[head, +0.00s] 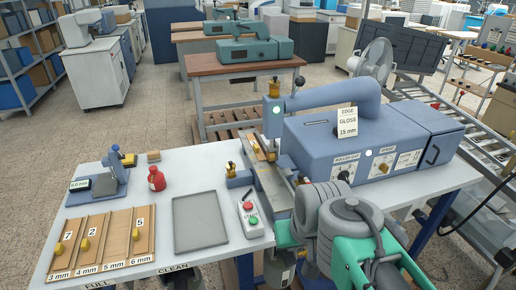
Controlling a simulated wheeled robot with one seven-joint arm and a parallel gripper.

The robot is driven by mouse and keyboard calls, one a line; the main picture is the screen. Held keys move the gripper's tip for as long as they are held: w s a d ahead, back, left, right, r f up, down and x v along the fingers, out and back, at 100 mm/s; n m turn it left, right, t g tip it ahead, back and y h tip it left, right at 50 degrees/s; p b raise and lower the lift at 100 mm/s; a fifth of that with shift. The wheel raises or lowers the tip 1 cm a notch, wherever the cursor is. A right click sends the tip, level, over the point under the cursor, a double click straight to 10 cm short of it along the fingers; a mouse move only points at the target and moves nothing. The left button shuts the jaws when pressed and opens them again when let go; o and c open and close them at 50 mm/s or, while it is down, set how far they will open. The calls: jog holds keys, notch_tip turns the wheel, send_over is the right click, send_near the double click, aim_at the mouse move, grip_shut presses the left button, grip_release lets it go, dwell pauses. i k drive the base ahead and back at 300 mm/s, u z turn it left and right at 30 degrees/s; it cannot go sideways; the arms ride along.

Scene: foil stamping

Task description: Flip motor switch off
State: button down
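A small light control box (249,217) lies on the white bench in the head view, in front of the blue stamping machine (330,135). It has a red button at its upper end and a green button below; any on/off marking is too small to read. My gripper's fingertips cannot be made out.
A grey tray (200,222) lies left of the control box. Further left are a wooden sorting board (103,243) marked in millimetres, a red bottle (156,178) and a blue gauge (113,176). A sign (347,122) reading "EDGE GLOSS 15 mm" stands on the machine.

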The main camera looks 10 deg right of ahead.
aim_at(417, 214)
jog(key=z, duration=0.4)
jog(key=k, duration=0.95)
jog(key=z, duration=1.05)
jog(key=i, duration=1.7)
jog(key=u, duration=0.55)
